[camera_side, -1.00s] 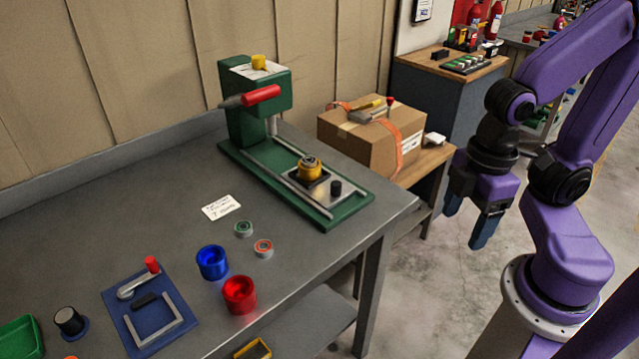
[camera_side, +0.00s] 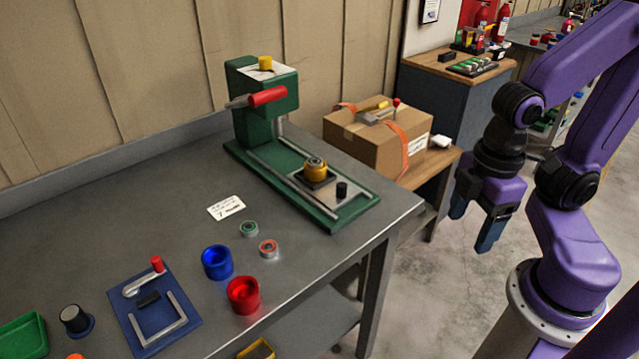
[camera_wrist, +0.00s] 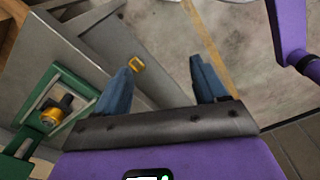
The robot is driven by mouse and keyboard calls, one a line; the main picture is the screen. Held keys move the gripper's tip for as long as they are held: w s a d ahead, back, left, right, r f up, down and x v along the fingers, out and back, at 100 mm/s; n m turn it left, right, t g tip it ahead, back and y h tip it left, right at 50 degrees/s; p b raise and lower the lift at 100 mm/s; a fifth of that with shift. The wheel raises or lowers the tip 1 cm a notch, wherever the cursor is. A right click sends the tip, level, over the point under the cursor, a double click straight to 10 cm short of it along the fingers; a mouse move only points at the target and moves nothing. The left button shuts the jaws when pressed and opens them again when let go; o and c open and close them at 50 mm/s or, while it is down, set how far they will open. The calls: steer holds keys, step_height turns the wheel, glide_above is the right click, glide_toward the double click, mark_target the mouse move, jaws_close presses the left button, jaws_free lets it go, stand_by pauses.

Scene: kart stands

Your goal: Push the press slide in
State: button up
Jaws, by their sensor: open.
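The green press (camera_side: 262,95) stands at the back of the grey bench, with a red-handled lever on its head. Its slide (camera_side: 325,187) is a metal plate on the rails of the green base, out at the end away from the press head. A yellow part with a metal ring (camera_side: 315,168) sits on the slide, beside a black knob (camera_side: 342,189). My gripper (camera_side: 472,228) is open and empty, off the bench to the right of the press. In the wrist view its blue fingers are apart, and the yellow part (camera_wrist: 52,116) shows at left.
A cardboard box (camera_side: 375,145) with orange straps stands on a small wooden table behind the press's right end. Blue (camera_side: 217,262) and red (camera_side: 243,295) cups, two small rings and a blue fixture board (camera_side: 152,310) lie on the bench. Open floor lies between my gripper and the bench.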

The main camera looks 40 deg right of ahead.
steer(key=c, duration=0.3)
step_height(320, 180, up, 5)
steer(key=m, duration=0.4)
glide_above(341, 184)
steer(key=shift+c, duration=0.2)
step_height(341, 184, down, 17)
steer(key=shift+s+f, duration=0.15)
jaws_close()
